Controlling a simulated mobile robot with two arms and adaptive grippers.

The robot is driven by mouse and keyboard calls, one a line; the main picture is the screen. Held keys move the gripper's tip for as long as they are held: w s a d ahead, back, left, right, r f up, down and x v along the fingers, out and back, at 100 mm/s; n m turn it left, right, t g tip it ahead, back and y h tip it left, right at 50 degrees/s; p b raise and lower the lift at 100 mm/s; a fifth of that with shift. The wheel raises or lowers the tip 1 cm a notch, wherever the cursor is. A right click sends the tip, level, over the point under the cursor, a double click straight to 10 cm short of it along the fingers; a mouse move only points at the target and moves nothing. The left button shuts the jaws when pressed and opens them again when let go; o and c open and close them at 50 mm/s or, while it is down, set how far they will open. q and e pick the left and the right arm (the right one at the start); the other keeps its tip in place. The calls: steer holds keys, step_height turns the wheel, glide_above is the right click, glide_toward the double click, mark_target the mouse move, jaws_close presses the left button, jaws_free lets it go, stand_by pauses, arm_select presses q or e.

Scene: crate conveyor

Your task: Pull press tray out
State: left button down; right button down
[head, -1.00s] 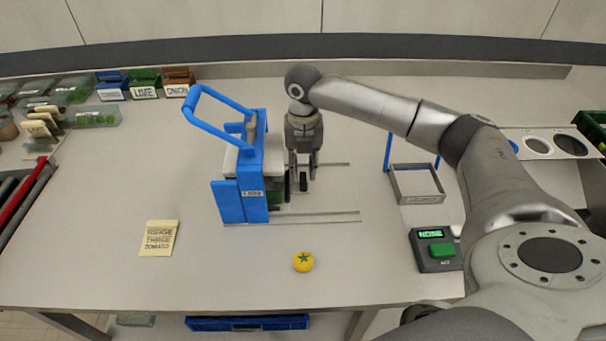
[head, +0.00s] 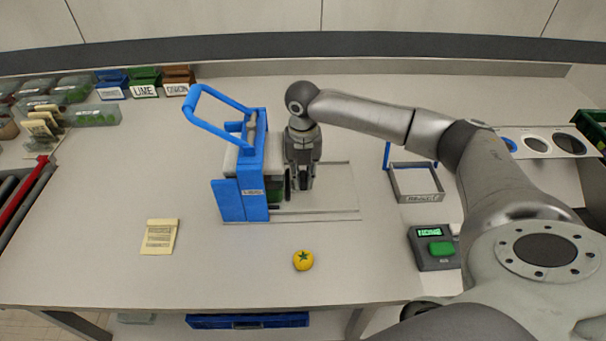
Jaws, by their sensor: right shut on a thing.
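The blue press (head: 243,199) stands upright on the table left of centre, with a blue loop handle at its top. Its flat grey tray (head: 332,202) lies low on the right side of the press, with its plate showing to the right of the press body. My right gripper (head: 300,187) comes down from above, close against the right side of the press, and is shut. What is between its fingers is too small to make out; it sits at the tray's left end. A dark green thing (head: 276,190) shows inside the press. My left gripper is not in view.
A yellow tomato (head: 303,260) and a paper note (head: 160,237) lie in front. A grey open frame (head: 416,183) and a green-button box (head: 436,248) stand to the right. Labelled bins (head: 145,88) are at the back left. The front middle table is mostly clear.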

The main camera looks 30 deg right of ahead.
steer(key=shift+d, duration=0.15)
steer(key=shift+s+d+r+p, duration=0.15)
steer(key=shift+s+d+p, duration=0.05)
steer(key=shift+d+p, duration=0.1)
steer(key=s+d+p, duration=0.2)
steer(key=d, duration=0.2)
steer(key=s+d+p, duration=0.2)
steer(key=s+d, duration=0.1)
steer(key=d, duration=0.1)
steer(key=s+d+p, duration=0.2)
steer(key=s+d, duration=0.1)
steer(key=d, duration=0.2)
steer(key=shift+s+d, duration=0.25)
steer(key=shift+d, duration=0.25)
steer(key=c, duration=1.7)
jaws_free()
steer(key=shift+d, duration=0.1)
steer(key=shift+s, duration=0.1)
